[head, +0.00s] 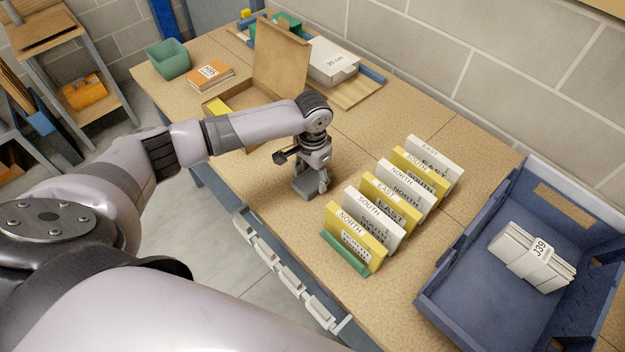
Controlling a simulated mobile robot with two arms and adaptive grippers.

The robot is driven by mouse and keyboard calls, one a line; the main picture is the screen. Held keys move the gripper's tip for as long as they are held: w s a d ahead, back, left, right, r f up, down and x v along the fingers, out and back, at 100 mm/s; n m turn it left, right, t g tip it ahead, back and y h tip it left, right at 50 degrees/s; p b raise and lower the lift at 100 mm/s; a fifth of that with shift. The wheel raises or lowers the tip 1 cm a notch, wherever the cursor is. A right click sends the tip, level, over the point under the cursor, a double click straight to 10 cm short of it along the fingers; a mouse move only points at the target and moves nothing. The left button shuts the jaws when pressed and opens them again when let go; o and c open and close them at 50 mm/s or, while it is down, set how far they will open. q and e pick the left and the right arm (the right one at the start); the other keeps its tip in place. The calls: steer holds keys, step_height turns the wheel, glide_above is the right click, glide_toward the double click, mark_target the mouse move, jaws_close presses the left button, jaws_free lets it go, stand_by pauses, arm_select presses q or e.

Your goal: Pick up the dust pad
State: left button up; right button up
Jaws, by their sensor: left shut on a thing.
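The dust pad (302,188) appears as a small dark grey block at the middle of the wooden bench, left of the row of cards. My left gripper (319,184) points down over it and is shut on it. The fingers hide part of the pad. The pad is at or very near the bench top; I cannot tell whether it touches. My right gripper is not in view.
A row of yellow and white labelled cards (363,216) stands close right of the gripper. A blue crate (470,268) holding a white bundle (533,257) is at the right. An open cardboard box (281,62), orange packet (211,75) and green bin (168,60) stand farther back.

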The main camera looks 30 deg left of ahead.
mark_target(313, 177)
arm_select(q)
steer(key=shift+c, duration=0.5)
steer(key=shift+r, duration=0.55)
step_height(313, 177, up, 19)
steer(key=b, duration=0.1)
steer(key=o, duration=0.5)
steer(key=shift+c, duration=0.2)
steer(key=c, duration=0.4)
steer(key=shift+c, duration=0.2)
